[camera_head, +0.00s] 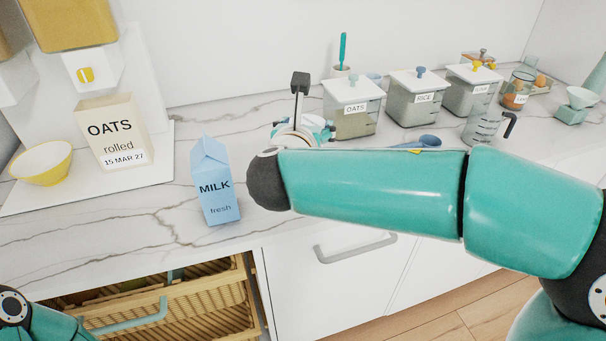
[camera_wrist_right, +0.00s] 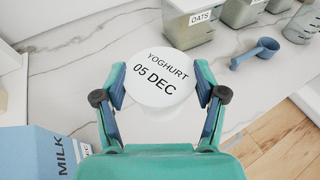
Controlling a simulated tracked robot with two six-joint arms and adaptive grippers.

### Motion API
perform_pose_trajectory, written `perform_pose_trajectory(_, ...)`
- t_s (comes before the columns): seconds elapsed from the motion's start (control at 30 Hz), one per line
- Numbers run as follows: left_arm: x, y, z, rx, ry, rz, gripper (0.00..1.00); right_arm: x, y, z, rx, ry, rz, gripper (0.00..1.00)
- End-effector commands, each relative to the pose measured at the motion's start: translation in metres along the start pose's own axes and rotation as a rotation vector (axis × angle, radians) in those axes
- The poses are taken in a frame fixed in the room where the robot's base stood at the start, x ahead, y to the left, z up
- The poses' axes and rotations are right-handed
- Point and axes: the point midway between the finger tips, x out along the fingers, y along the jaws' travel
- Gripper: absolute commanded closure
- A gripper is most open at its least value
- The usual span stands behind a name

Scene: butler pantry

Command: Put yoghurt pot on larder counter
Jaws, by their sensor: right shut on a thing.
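The yoghurt pot (camera_wrist_right: 161,78) shows its round white lid, marked YOGHURT 05 DEC, in the right wrist view. My right gripper (camera_wrist_right: 160,88) is shut on it, with one finger against each side. In the head view my right forearm hides most of the gripper and the pot. The larder counter (camera_head: 130,225) is white marble with grey veins. The pot is over the counter, and I cannot tell whether its base touches it. My left gripper is out of view; only part of my left arm shows at the lower left.
A blue milk carton (camera_head: 214,185) stands just left of my right forearm. An oats box (camera_head: 112,133) and a yellow bowl (camera_head: 41,163) are at the left. A clear oats canister (camera_head: 350,112), other canisters and a blue scoop (camera_head: 421,142) stand behind. An open basket drawer (camera_head: 170,308) is below.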

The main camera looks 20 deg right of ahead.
Motion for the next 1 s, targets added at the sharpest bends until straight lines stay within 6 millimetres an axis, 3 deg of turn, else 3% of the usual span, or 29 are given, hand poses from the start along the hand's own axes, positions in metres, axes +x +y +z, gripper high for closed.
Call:
perform_pose_trajectory(0.03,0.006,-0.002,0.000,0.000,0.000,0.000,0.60,0.005,0.001,-0.017,-0.005,0.002,0.000,0.70)
perform_pose_trajectory(0.2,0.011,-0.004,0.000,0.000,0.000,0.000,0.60,0.014,0.002,-0.047,-0.003,0.001,0.003,0.70)
perform_pose_trajectory(0.43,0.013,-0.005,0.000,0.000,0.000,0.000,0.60,0.019,0.002,-0.062,-0.002,-0.001,0.004,0.70)
perform_pose_trajectory(0.7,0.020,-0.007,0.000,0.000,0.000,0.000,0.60,0.029,0.003,-0.096,-0.003,0.001,0.004,0.70)
perform_pose_trajectory(0.97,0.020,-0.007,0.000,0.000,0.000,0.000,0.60,0.030,0.003,-0.098,0.000,0.000,0.005,0.70)
perform_pose_trajectory(1.0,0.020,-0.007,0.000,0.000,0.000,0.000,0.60,0.030,0.003,-0.098,-0.001,0.001,0.005,0.23)
